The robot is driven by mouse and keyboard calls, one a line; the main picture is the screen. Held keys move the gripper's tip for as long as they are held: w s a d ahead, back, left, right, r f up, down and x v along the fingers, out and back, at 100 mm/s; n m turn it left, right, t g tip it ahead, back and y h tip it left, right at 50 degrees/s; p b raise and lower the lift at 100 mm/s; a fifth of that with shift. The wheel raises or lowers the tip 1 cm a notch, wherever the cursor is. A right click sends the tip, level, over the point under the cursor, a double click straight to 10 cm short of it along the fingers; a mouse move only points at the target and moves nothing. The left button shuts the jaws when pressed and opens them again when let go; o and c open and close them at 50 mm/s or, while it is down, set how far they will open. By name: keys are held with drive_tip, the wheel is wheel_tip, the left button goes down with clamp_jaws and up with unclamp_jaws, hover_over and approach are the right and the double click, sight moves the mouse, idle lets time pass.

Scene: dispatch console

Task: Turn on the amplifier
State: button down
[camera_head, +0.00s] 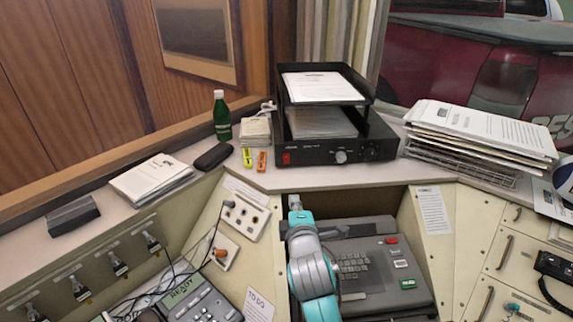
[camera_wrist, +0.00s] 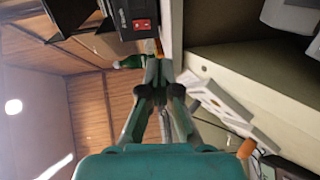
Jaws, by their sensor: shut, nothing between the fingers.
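The amplifier (camera_head: 318,153) is a black box on the ledge, with a red switch (camera_head: 286,158) at the left of its front and knobs to the right. In the wrist view the amplifier (camera_wrist: 116,18) and its red switch (camera_wrist: 141,24) show at the top, beyond the fingertips and slightly left of them. My gripper (camera_head: 294,200) is below the ledge's front edge, under the switch and apart from it. In the wrist view my gripper (camera_wrist: 160,68) is shut and empty. Whether the switch is on or off cannot be told.
A paper tray (camera_head: 322,98) stands on the amplifier. A yellow marker (camera_head: 247,158) and an orange marker (camera_head: 262,162) lie left of the switch. A green bottle (camera_head: 221,117) stands further left. A paper stack (camera_head: 480,135) is at right. A keypad console (camera_head: 375,262) sits beside my arm.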

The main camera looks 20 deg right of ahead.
sight(286, 163)
drive_tip(key=shift+w+r, duration=1)
drive_tip(key=shift+r, duration=0.1)
drive_tip(key=w, duration=0.4)
drive_tip(key=w+d+f, duration=0.1)
drive_tip(key=w, duration=0.4)
drive_tip(key=w+d, duration=0.1)
drive_tip(key=w, duration=0.3)
drive_tip(key=shift+w+f, duration=0.35)
drive_tip(key=shift+d, duration=0.1)
drive_tip(key=shift+w+f, duration=0.1)
drive_tip(key=shift+w, duration=0.15)
